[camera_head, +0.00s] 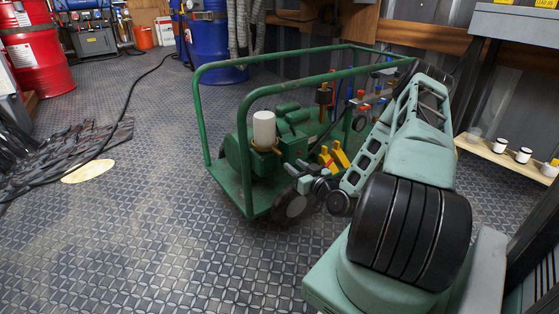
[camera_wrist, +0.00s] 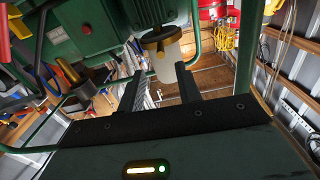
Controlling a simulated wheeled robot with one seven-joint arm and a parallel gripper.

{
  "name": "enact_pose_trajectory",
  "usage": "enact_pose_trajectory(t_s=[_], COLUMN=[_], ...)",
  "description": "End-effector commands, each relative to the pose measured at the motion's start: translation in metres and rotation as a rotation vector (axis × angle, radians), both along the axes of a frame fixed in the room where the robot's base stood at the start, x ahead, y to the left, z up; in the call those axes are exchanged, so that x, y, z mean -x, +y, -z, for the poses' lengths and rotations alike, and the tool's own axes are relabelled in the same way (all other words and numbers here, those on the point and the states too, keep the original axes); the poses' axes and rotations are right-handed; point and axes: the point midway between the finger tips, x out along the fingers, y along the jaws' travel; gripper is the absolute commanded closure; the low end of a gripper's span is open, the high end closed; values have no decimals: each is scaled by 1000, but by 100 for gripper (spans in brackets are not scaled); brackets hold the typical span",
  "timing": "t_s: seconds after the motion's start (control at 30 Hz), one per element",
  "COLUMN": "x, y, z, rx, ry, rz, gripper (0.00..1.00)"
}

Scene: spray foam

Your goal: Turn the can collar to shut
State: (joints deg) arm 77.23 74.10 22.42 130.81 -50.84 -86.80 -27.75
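The can (camera_head: 264,127) is a pale upright cylinder at the front of the green machine in the head view. Its brass-yellow collar (camera_head: 265,149) is around its lower end. The wrist view looks from a turned angle and shows the can (camera_wrist: 166,58) hanging below the collar (camera_wrist: 160,36). My gripper (camera_wrist: 160,72) is open, with its two dark fingers apart. The can shows in the gap between the fingertips; whether it is within their reach I cannot tell. No contact with the collar is visible. In the head view the fingers are hard to make out beside the machine.
A green tube-framed cart (camera_head: 228,190) carries the machine, and its rails surround it. Yellow handles (camera_head: 341,155) and red-handled valves stand right of the can. Blue (camera_head: 216,45) and red (camera_head: 36,55) drums are behind.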

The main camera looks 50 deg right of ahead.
Motion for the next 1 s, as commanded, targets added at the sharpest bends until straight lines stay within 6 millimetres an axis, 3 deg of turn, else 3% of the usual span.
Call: enact_pose_trajectory(t_s=[0.2, 0.4, 0.6, 0.9, 1.0], x=[-45, -76, -90, -92, -92], y=[-11, -19, -23, -23, -23], z=[4, 3, 1, 0, 0], rx=[3, 0, -1, -1, -1], ry=[-2, -1, 0, 0, 0], rz=[-1, -1, 0, 0, 0], gripper=[66, 66, 66, 66, 91])
